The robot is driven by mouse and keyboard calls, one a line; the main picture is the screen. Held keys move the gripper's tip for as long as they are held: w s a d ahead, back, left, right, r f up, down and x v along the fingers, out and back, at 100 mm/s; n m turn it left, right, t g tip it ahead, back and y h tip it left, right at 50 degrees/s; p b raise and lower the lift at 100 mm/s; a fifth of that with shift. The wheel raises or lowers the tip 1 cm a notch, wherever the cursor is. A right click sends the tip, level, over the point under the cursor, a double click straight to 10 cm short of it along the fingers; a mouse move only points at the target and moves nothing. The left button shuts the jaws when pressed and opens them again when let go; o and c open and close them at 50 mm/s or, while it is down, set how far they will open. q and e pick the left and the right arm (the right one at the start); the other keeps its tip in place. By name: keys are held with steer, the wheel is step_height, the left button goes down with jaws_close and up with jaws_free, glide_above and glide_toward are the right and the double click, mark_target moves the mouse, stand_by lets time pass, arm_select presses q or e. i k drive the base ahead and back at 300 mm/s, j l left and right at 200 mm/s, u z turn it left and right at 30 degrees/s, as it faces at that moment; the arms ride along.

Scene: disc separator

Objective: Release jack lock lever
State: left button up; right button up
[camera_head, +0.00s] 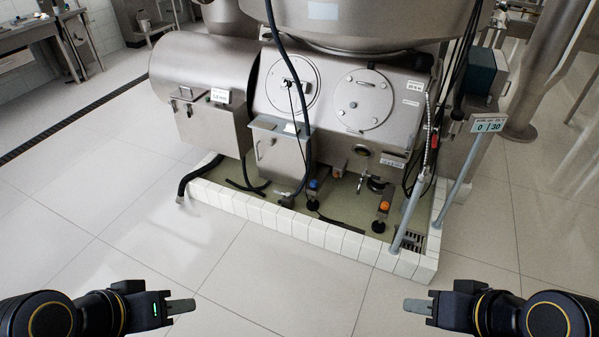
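The steel disc separator (330,95) stands on a low white-tiled plinth (270,212) ahead of me. Near its base are a foot with a blue part (313,184) and a foot with an orange part (384,206). I cannot tell which small part is the jack lock lever. My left gripper (182,306) is at the bottom left and my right gripper (418,306) at the bottom right. Both are over the floor, well short of the machine, and touch nothing. Their fingers show edge-on, so their opening is unclear. No held object shows.
A grey pipe (408,215) rises at the plinth's right corner, beside a floor drain grate (411,240). A sign on a post (489,125) stands further right. Black hoses (200,172) lie on the plinth's left. The tiled floor (290,280) in front is clear.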

mark_target(287, 195)
steer(key=i+l+u, duration=0.2)
steer(key=i, duration=0.65)
steer(key=i+j+z, duration=0.1)
steer(key=z, duration=0.3)
steer(key=j+z, duration=0.1)
steer(key=z, duration=0.3)
steer(key=i+j+z, duration=0.1)
steer(key=z, duration=0.3)
steer(key=i+j+z, duration=0.25)
steer(key=j, duration=0.3)
steer(key=j+z, duration=0.3)
steer(key=j, duration=0.2)
steer(key=j+z, duration=0.25)
steer(key=j, duration=0.95)
steer(key=i+j, duration=0.15)
steer(key=j, duration=0.45)
steer(key=z, duration=0.05)
